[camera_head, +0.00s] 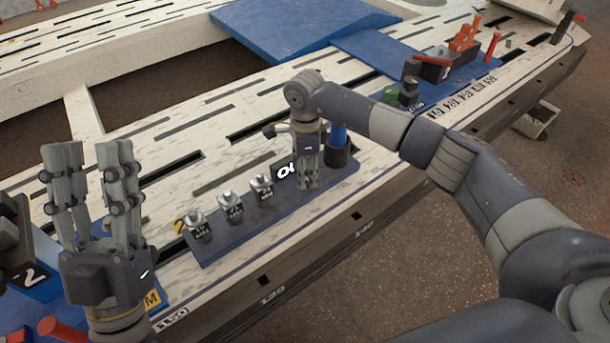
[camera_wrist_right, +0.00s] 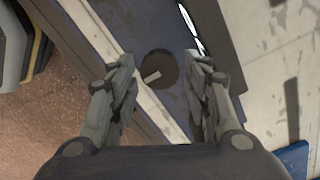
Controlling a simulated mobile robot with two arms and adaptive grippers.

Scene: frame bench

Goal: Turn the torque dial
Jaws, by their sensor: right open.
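The torque dial (camera_wrist_right: 157,70) is a round dark knob with a pale pointer mark, on the blue panel. In the right wrist view it lies between the spread fingers of my right gripper (camera_wrist_right: 163,60), with a gap on both sides. In the head view my right gripper (camera_head: 309,183) points down over the panel (camera_head: 232,235), and the dial is hidden by it. A black display with white digits (camera_head: 286,172) stands just left of that gripper. My left gripper (camera_head: 94,160) is open and empty, fingers up, at the left.
Several small silver-topped units (camera_head: 231,206) stand in a row on the panel. A dark cup with a blue handle (camera_head: 338,152) stands right behind my right gripper. A blue tray with tools (camera_head: 437,68) lies farther right. The slotted white bench (camera_head: 190,130) is mostly bare behind.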

